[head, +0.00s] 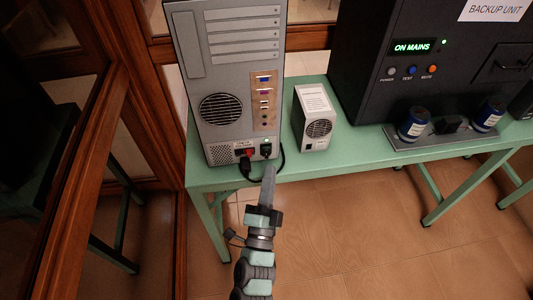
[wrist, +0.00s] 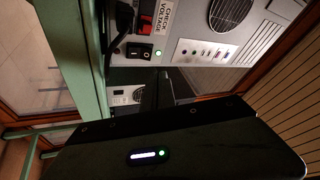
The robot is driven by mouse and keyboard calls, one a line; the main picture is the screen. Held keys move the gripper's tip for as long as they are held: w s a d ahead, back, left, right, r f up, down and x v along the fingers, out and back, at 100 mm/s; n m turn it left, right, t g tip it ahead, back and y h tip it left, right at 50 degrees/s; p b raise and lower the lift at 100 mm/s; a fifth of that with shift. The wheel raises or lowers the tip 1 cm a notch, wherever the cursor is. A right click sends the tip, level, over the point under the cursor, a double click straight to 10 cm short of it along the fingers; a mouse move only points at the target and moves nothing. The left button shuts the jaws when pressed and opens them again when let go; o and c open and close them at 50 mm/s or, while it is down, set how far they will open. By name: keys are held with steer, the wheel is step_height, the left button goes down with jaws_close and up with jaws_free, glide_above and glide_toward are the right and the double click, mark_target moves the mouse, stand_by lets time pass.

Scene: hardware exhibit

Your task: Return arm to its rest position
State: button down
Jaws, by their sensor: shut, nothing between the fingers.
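My gripper (head: 269,174) is shut and empty, in front of the lower right of a grey computer tower (head: 225,125). In the head view its tip shows just below the tower's black rocker switch (head: 266,151); I cannot tell whether they touch.
The tower stands on a green table (head: 320,158). A black power cord (head: 246,167) hangs at its base. A small white box (head: 314,117) with a fan stands to its right, then a black backup unit (head: 430,60). Wood-framed glass (head: 105,60) is at left. The floor (head: 340,240) in front is clear.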

steer(key=shift+s+r, duration=0.2)
steer(key=shift+s, duration=0.25)
steer(key=shift+d, duration=0.1)
